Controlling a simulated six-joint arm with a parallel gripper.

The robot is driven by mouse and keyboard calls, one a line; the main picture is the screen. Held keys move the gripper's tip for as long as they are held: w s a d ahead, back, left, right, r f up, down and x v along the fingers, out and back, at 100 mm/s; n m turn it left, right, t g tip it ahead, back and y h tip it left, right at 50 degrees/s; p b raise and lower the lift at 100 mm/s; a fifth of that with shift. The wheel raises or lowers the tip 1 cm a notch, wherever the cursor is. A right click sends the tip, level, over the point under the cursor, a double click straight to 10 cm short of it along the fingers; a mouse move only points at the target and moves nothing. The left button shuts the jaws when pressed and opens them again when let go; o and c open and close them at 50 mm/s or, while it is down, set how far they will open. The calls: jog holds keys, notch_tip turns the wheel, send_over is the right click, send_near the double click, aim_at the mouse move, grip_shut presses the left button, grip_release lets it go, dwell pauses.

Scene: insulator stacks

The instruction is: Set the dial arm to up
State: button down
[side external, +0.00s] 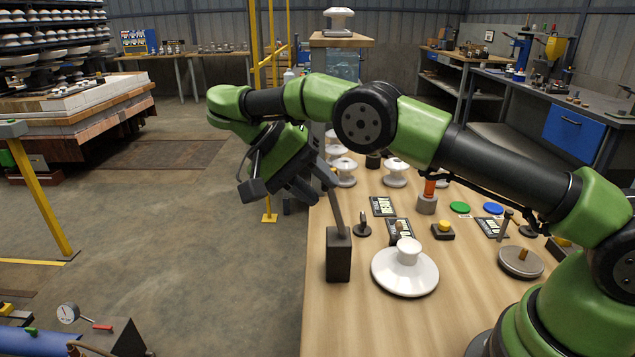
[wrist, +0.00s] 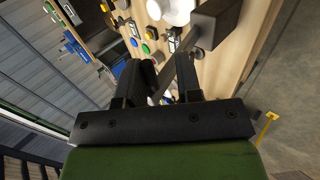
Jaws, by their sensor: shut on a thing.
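The dial arm (side external: 337,212) is a grey bar rising from the top of a dark upright block (side external: 339,262) at the table's left edge. It leans up and a little to the left in the side external view. My gripper (side external: 312,183) is at the bar's upper part and shut on it. In the wrist view the bar (wrist: 185,68) runs from the dark block (wrist: 214,22) down between the fingers of my gripper (wrist: 165,85). The bar's far end is partly hidden by the gripper.
A white insulator disc (side external: 405,272) lies right beside the block. Behind it are small levers, a yellow button (side external: 444,227), a green disc (side external: 460,207), a blue disc (side external: 493,208) and several white insulators (side external: 396,172). Open floor lies left of the table (side external: 375,325).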

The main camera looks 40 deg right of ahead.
jog(key=shift+a, duration=0.3)
jog(key=c, duration=1.2)
grip_release()
jog(key=shift+o, duration=0.2)
jog(key=shift+s+d, duration=0.1)
jog(key=shift+d, duration=0.1)
